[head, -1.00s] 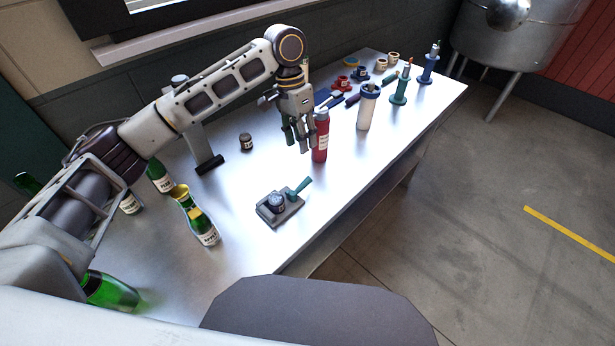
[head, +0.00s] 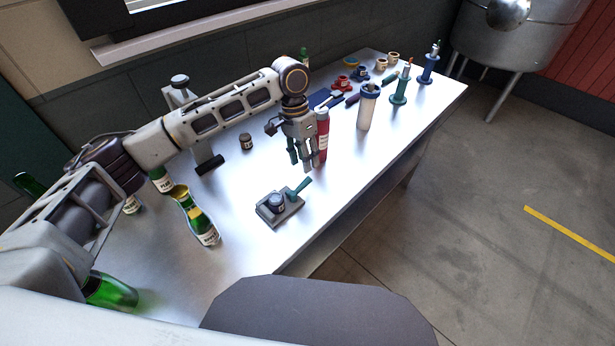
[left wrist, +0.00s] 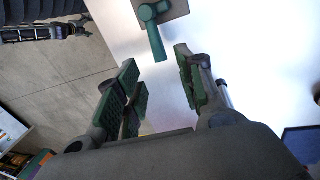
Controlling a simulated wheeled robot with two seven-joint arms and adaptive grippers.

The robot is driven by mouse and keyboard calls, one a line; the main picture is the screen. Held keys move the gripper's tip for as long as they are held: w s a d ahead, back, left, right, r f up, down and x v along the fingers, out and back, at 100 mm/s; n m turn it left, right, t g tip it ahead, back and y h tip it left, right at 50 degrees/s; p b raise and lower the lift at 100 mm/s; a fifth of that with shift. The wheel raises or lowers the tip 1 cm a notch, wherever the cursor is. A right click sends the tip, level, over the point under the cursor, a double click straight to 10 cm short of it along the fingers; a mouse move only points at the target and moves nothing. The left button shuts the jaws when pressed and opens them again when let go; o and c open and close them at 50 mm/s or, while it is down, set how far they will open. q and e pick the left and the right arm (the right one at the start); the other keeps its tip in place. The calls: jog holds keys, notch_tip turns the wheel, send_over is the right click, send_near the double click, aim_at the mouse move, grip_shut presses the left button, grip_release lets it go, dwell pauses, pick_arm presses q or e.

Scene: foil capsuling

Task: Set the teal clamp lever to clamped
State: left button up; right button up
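The teal clamp lever (head: 299,187) sticks out from a small dark grey clamp base (head: 287,216) on the steel table. My left gripper (head: 301,165) hangs above the table just behind the lever. Its green-padded fingers stand apart and empty in the left wrist view (left wrist: 158,92). My right gripper is not in view.
A red bottle (head: 322,138) stands close beside my left gripper. A white container with a blue rim (head: 367,108) and teal (head: 400,86) and blue (head: 428,66) stands are farther back. The table front is clear right of the clamp.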

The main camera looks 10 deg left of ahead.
aim_at(308, 178)
pick_arm(q)
jog(key=f, duration=0.4)
jog(key=d+f, duration=0.1)
jog(key=f, duration=0.2)
jog(key=shift+s, duration=0.4)
jog(key=shift+f, duration=0.1)
jog(key=c, duration=0.7)
grip_shut()
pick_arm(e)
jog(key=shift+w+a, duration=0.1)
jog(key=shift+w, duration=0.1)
